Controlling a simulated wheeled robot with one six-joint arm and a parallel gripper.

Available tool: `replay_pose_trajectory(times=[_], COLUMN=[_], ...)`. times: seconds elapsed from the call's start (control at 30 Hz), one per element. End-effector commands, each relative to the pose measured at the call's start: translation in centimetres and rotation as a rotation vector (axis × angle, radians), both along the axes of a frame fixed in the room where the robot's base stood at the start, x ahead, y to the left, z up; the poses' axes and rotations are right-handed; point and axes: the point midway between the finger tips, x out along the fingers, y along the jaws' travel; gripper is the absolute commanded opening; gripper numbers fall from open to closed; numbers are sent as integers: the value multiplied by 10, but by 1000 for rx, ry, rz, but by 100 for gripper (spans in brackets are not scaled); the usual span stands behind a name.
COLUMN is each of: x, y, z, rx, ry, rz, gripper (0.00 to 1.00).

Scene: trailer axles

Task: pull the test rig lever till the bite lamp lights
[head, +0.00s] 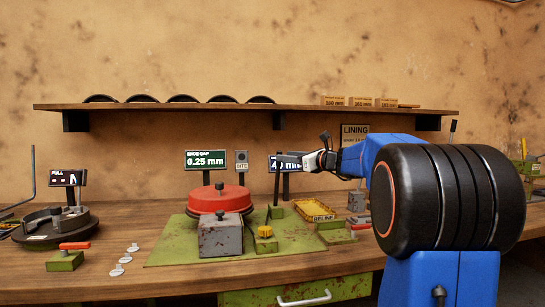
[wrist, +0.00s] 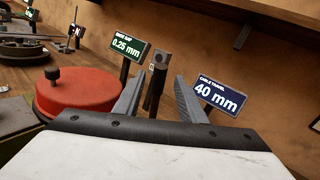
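The test rig lever (head: 277,181) is a dark upright bar on the green base plate, right of the red drum (head: 218,198). In the wrist view the lever (wrist: 157,80) shows between my two grey fingers. My gripper (head: 290,160) reaches in from the right at the lever's upper part. The fingers (wrist: 158,102) are spread, with a visible gap on each side of the lever. The bite lamp (head: 242,160), a small grey panel marked BITE, looks unlit. The shoe gap display (head: 206,160) reads 0.25 mm. The cable travel display (wrist: 220,96) reads 40 mm.
A yellow tray (head: 314,210) lies right of the lever. A wooden shelf (head: 240,107) runs above. A pull display (head: 67,178) stands at left.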

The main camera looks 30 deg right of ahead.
Motion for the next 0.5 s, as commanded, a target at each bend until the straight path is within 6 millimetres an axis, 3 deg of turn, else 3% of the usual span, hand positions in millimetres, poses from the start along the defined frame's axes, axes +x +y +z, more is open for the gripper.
replay_pose_trajectory(times=[0.2, 0.5], x=[38, 74], y=[12, 22], z=[-1, 0], rx=[0, -1], ry=[1, 1], rz=[3, 1], gripper=[37, 37])
